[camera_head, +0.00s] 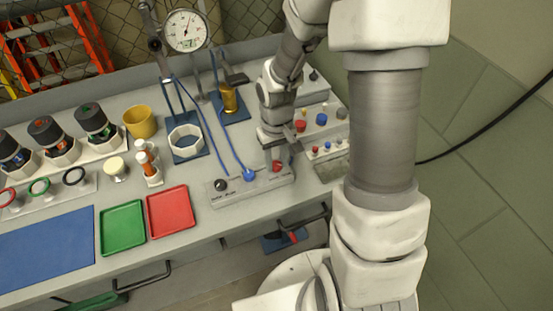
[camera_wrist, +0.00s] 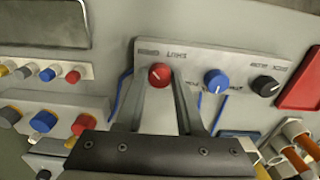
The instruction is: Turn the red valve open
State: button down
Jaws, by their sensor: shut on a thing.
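The red valve is a small round red knob (camera_wrist: 160,76) with a pale pointer line, on a light grey panel (camera_head: 235,192). In the head view the red knob (camera_head: 277,167) is at the panel's right end. My gripper (camera_wrist: 162,82) has one finger on each side of the red knob and is shut on it. In the head view my gripper (camera_head: 284,154) reaches down over that end of the panel. The panel's blue knob (camera_wrist: 216,82) and black knob (camera_wrist: 266,86) stand clear of the fingers. The small lettering is too blurred to read.
Another button panel (camera_head: 330,150) lies close to the right of my gripper. Blue hoses (camera_head: 224,140) run behind the panel. A red tray (camera_head: 171,212) and a green tray (camera_head: 123,229) lie to the left. A gauge (camera_head: 186,31) stands at the back.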

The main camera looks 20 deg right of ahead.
aim_at(276, 164)
dwell(0.3)
jog(key=c, duration=0.5)
grip_release()
jog(key=shift+r, duration=0.1)
notch_tip(276, 164, up, 17)
jog(key=shift+r+p, duration=0.15)
jog(key=shift+p, duration=0.95)
jog(key=s+r+t, duration=0.2)
jog(key=s+r, duration=0.1)
jog(key=s, duration=0.1)
jog(key=s+r+m+t, duration=0.1)
jog(key=s+r, duration=0.2)
jog(key=s, duration=0.2)
jog(key=s+r+t, duration=0.2)
jog(key=s+r, duration=0.2)
jog(key=s, duration=0.1)
jog(key=shift+s+t, duration=0.1)
jog(key=shift+t, duration=0.2)
